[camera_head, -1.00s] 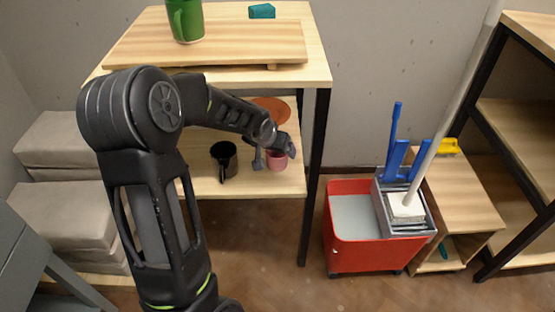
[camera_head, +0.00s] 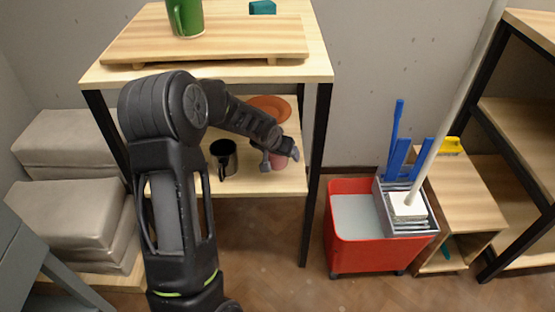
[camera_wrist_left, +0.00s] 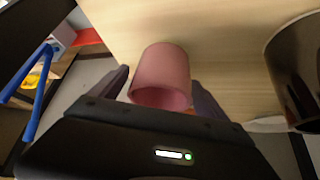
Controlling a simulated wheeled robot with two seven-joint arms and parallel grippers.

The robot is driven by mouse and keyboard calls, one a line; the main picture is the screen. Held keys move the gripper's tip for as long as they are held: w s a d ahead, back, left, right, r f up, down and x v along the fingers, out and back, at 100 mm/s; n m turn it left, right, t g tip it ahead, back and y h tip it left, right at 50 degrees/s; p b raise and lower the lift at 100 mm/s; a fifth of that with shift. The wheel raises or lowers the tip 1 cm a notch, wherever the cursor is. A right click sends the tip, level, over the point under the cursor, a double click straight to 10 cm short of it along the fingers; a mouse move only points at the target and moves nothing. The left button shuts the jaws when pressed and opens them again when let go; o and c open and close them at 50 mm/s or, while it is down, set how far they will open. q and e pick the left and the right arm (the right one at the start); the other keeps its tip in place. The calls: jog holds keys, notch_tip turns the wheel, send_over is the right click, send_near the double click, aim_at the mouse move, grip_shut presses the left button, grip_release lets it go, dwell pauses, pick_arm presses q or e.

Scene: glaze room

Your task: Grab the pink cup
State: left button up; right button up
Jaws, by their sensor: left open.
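The pink cup (camera_head: 278,160) stands on the lower shelf, partly hidden by my left gripper (camera_head: 280,160). In the left wrist view the pink cup (camera_wrist_left: 162,76) lies between the two open fingers of my left gripper (camera_wrist_left: 160,95), one on each side. I cannot tell whether either finger touches it. My right gripper is in neither view.
A black mug (camera_head: 223,158) stands on the same shelf left of the pink cup. An orange plate (camera_head: 268,106) lies behind. The upper shelf (camera_head: 205,75) is overhead, with a dark post (camera_head: 316,170) close on the right. A red mop bucket (camera_head: 375,255) stands on the floor.

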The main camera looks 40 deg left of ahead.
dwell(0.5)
pick_arm(q)
jog(key=shift+r, duration=0.1)
jog(key=c, duration=1.6)
jog(key=shift+r+p, duration=0.7)
jog(key=shift+r, duration=1)
jog(key=shift+s+d+r, duration=0.1)
jog(key=shift+s, duration=0.2)
jog(key=s+d+b, duration=0.3)
jog(key=s+d, duration=0.1)
jog(key=s, duration=1.3)
jog(key=shift+d, duration=0.2)
